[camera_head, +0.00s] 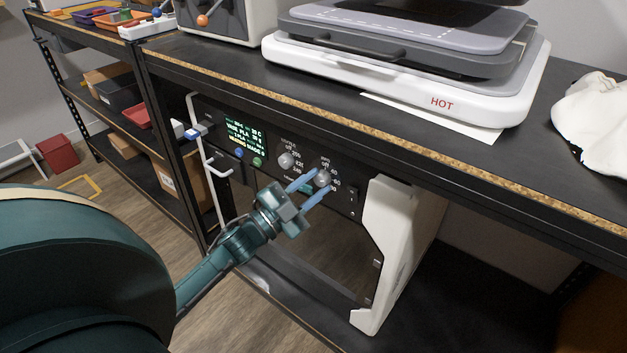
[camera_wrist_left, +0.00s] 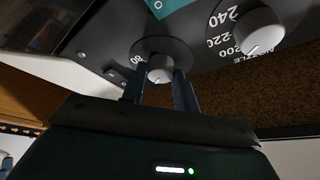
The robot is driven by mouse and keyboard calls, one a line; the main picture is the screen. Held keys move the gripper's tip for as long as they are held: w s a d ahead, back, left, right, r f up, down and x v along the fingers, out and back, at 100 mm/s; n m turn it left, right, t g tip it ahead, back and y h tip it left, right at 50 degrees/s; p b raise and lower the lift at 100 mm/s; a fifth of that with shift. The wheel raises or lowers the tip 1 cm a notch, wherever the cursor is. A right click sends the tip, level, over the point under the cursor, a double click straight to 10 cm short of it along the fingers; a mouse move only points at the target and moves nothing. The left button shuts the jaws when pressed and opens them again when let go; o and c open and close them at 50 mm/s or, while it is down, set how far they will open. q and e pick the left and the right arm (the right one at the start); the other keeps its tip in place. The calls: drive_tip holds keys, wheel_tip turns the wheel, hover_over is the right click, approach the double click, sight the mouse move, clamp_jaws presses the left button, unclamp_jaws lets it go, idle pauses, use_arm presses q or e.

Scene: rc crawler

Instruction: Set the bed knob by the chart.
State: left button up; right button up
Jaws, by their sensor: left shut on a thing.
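The bed knob (camera_head: 322,178) is a grey round dial on the black panel of the printer under the bench, with dial numbers around it. My left gripper (camera_head: 312,190) has its two blue fingers on either side of the knob and is shut on it. The left wrist view shows the bed knob (camera_wrist_left: 160,68) between the fingertips (camera_wrist_left: 160,82). The nozzle knob (camera_head: 285,160) is to its left, and in the wrist view that nozzle knob (camera_wrist_left: 259,32) is at upper right. I cannot make out a chart. My right gripper is not in view.
A lit display (camera_head: 243,135) with small text is left of the knobs. A blue button and a green button (camera_head: 257,162) are below it. A heat press (camera_head: 400,80) marked HOT stands on the bench above. The white printer side (camera_head: 400,225) is right of the panel.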

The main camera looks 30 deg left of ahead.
use_arm(q)
drive_tip(key=shift+a+r+m, duration=0.1)
drive_tip(key=shift+r+m, duration=0.1)
drive_tip(key=shift+m, duration=0.5)
drive_tip(key=shift+m+g+h+p, duration=0.35)
drive_tip(key=shift+m+g+p, duration=0.45)
drive_tip(key=shift+m, duration=0.75)
drive_tip(key=shift+m+g+h+p, duration=0.35)
drive_tip(key=shift+m+g+p, duration=0.45)
drive_tip(key=shift+m, duration=0.75)
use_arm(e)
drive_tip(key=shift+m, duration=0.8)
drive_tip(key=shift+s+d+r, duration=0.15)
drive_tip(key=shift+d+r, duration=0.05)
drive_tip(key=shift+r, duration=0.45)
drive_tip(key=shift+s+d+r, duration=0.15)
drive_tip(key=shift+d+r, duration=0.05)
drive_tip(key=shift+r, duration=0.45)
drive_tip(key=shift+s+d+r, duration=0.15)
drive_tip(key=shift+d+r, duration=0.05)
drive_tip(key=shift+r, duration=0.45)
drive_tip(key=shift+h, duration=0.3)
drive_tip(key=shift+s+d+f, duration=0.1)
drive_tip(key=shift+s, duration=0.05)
use_arm(q)
drive_tip(key=o, duration=1)
drive_tip(key=shift+c, duration=0.2)
drive_tip(key=shift+a, duration=0.1)
